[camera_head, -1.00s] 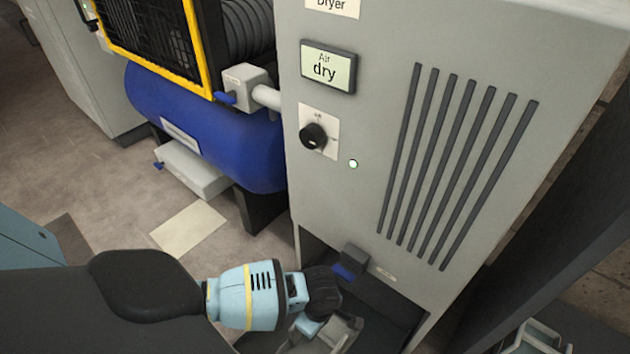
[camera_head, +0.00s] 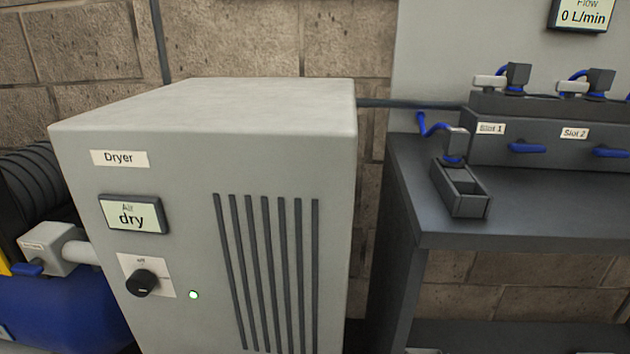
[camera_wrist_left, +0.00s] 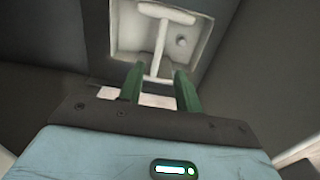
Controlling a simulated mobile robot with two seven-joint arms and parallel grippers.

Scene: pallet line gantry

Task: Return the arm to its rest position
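My left gripper (camera_wrist_left: 160,86) shows only in the left wrist view. Its two green fingers stand apart, and I see nothing clamped between them. Beyond the fingertips is a pale recessed panel with a T-shaped bar (camera_wrist_left: 163,28); I cannot tell what it belongs to or how far away it is. Neither arm shows in the head view now. My right gripper is in no current view.
A blue tank (camera_head: 60,310) is at left. At right, a dark bench (camera_head: 520,215) carries a small open holder (camera_head: 460,190) and a slotted manifold (camera_head: 540,145).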

